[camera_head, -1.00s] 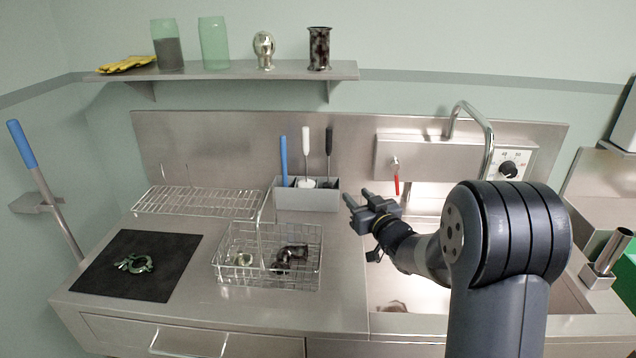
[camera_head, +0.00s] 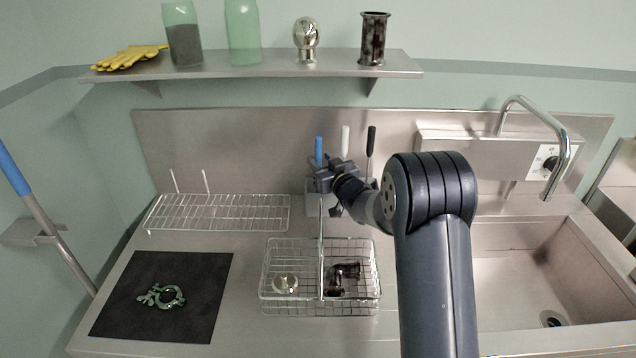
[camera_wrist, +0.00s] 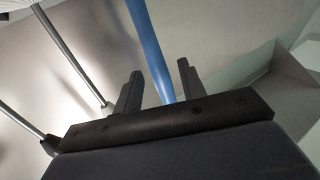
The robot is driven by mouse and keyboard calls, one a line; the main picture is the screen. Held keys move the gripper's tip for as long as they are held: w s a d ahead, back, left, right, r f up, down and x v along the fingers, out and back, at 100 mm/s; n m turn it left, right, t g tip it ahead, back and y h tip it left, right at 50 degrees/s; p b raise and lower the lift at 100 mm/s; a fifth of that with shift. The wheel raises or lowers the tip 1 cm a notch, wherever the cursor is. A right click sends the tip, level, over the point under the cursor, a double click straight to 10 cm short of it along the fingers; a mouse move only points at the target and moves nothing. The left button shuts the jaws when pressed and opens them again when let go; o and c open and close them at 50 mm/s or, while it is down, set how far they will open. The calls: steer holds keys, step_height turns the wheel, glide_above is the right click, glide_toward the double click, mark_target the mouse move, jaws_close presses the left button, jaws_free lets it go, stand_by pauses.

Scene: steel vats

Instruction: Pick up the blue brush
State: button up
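The blue brush (camera_head: 318,148) stands upright in the grey holder (camera_head: 313,208) against the steel back panel; only its blue handle shows, the lower part being hidden. My gripper (camera_head: 317,180) is in front of the holder, at the handle. In the wrist view the blue brush handle (camera_wrist: 150,45) passes between the two fingers of my gripper (camera_wrist: 160,80), with gaps on both sides. The fingers are apart and not closed on it.
A white-handled tool (camera_head: 345,139) and a black-handled tool (camera_head: 371,139) stand just right of the blue brush. A wire basket (camera_head: 272,290) with metal parts is in front. A wire rack (camera_head: 220,212) lies left; a sink (camera_head: 510,270) is right.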

steer(key=shift+p+x, duration=0.3)
steer(key=shift+x, duration=0.95)
jaws_close()
